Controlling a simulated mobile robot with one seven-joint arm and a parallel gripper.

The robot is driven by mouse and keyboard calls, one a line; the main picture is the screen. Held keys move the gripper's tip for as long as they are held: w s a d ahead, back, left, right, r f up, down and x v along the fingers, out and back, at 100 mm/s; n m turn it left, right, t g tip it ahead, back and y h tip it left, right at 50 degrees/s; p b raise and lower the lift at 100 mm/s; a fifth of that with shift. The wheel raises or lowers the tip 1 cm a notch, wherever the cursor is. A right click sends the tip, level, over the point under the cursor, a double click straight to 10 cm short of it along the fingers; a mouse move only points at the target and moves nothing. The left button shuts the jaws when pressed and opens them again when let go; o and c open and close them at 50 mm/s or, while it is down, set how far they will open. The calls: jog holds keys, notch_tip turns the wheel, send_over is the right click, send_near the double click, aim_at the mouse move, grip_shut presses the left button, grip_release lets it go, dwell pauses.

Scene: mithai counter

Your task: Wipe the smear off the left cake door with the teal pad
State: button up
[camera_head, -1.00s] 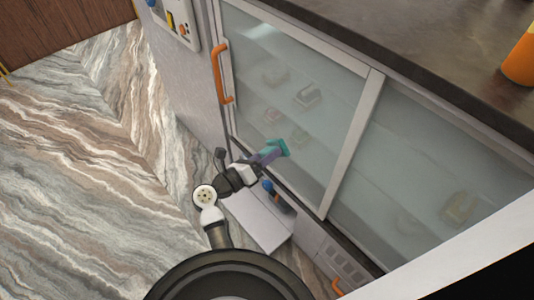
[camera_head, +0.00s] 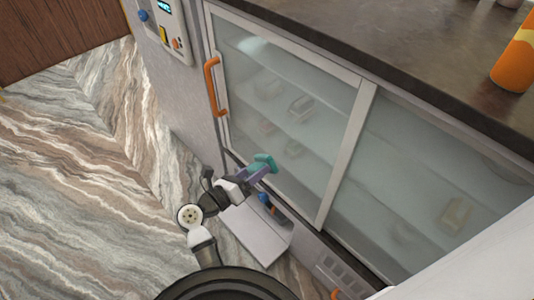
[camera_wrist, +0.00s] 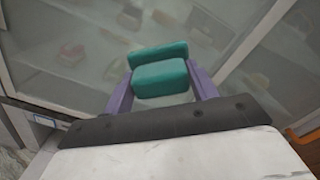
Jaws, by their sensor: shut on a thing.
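The teal pad (camera_wrist: 160,75) is held between the two purple fingers of my gripper (camera_wrist: 161,92) in the wrist view. In the head view the teal pad (camera_head: 262,163) is at the end of my gripper (camera_head: 256,172), in front of the lower part of the left cake door (camera_head: 290,100). The door is a framed glass panel with an orange handle (camera_head: 215,86) at its left edge. Whether the pad touches the glass I cannot tell. A pale, hazy patch (camera_head: 256,46) shows high on the left door; I cannot tell smear from reflection.
The right glass door (camera_head: 420,170) is beside the left one. A dark countertop (camera_head: 400,40) runs above, with an orange bottle (camera_head: 515,60) on it. A control panel (camera_head: 163,28) is on the wall at left. Marble floor lies open at left.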

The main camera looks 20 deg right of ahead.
aim_at(262, 166)
jog(key=shift+s+d+m+b, duration=0.1)
jog(key=shift+d+m+b, duration=0.15)
jog(key=shift+m+b, duration=0.6)
jog(key=m, duration=0.1)
jog(key=r+m+b, duration=0.1)
jog(key=m+b, duration=0.1)
jog(key=m, duration=0.1)
jog(key=shift+s+d+r, duration=0.15)
jog(key=shift+s+d, duration=0.15)
jog(key=shift+d, duration=0.05)
jog(key=shift+s+d+r+m+b, duration=0.15)
jog(key=shift+r+m+b, duration=0.15)
jog(key=shift+m, duration=0.2)
jog(key=shift+s+d+r+m+b, duration=0.15)
jog(key=shift+r+m, duration=0.1)
jog(key=shift+m, duration=0.2)
jog(key=shift+w+d+r, duration=0.1)
jog(key=shift+w+r, duration=0.05)
jog(key=shift+p+x, duration=0.35)
jog(key=shift+x, duration=2.45)
jog(key=shift+x, duration=0.8)
